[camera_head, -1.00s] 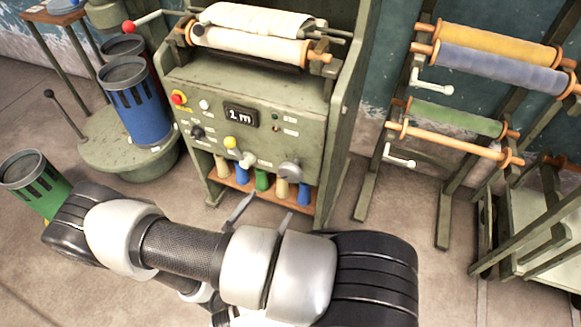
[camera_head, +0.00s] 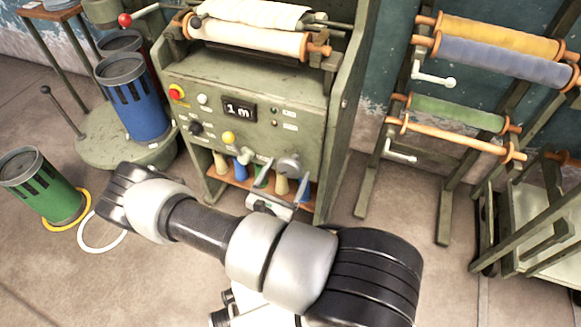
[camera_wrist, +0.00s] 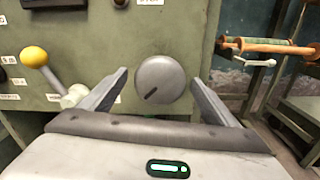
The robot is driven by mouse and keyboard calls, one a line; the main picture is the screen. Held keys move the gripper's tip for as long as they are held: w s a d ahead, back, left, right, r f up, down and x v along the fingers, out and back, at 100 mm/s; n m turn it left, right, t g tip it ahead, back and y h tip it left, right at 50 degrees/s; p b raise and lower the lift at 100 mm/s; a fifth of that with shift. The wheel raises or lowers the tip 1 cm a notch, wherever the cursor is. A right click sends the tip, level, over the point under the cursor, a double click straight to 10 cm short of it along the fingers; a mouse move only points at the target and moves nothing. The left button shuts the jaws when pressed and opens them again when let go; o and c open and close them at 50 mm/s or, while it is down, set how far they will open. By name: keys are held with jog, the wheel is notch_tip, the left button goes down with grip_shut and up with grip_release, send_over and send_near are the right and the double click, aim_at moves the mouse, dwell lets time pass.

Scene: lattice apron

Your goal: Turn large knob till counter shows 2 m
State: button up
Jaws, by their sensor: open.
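The large grey knob (camera_head: 289,164) is on the lower right of the green machine's front panel. In the wrist view the knob (camera_wrist: 160,79) faces me, its dark mark pointing to the lower left. The counter (camera_head: 239,109) on the panel reads "1 m". My gripper (camera_head: 283,180) is open in front of the knob. In the wrist view its fingers (camera_wrist: 160,85) flank the knob left and right, with visible gaps to it. I cannot tell whether the fingertips reach past the knob's face.
A lever with a yellow ball (camera_wrist: 34,57) juts out left of the knob, close to my left finger. A red button (camera_head: 177,92) and a black knob (camera_head: 195,128) are further left. Colored spools (camera_head: 242,170) stand on a shelf below. A roll rack (camera_head: 455,120) stands to the right.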

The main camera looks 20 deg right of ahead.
aim_at(288, 170)
jog(key=shift+x, duration=1.65)
jog(key=c, duration=1.1)
jog(key=shift+o, duration=0.2)
